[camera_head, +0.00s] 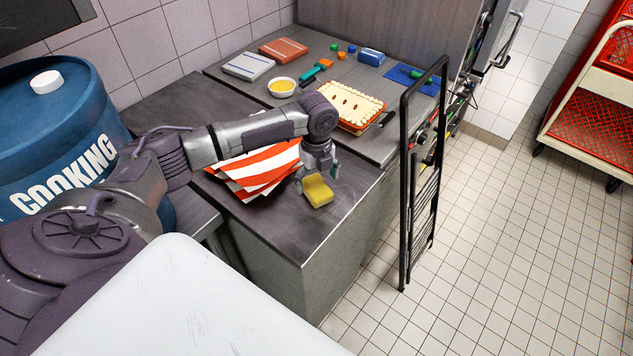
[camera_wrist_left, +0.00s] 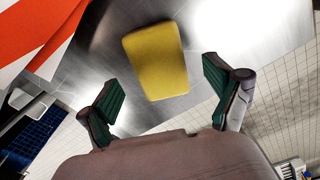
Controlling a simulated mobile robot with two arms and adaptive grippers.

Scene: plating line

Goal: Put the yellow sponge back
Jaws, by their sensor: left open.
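The yellow sponge (camera_head: 317,191) lies on the dark counter near its front right edge, beside the red-and-white striped cloths. It also shows in the left wrist view (camera_wrist_left: 157,61), on bare metal just beyond the fingers. My left gripper (camera_head: 318,176) is over the counter right at the sponge in the head view. In the left wrist view my left gripper (camera_wrist_left: 165,100) is open, its green-padded fingers spread wide with nothing between them. My right gripper is not in view.
The striped cloths (camera_head: 254,172) lie left of the sponge. A black stepladder (camera_head: 405,190) stands at the counter's right side. A blue barrel (camera_head: 60,110) is at left.

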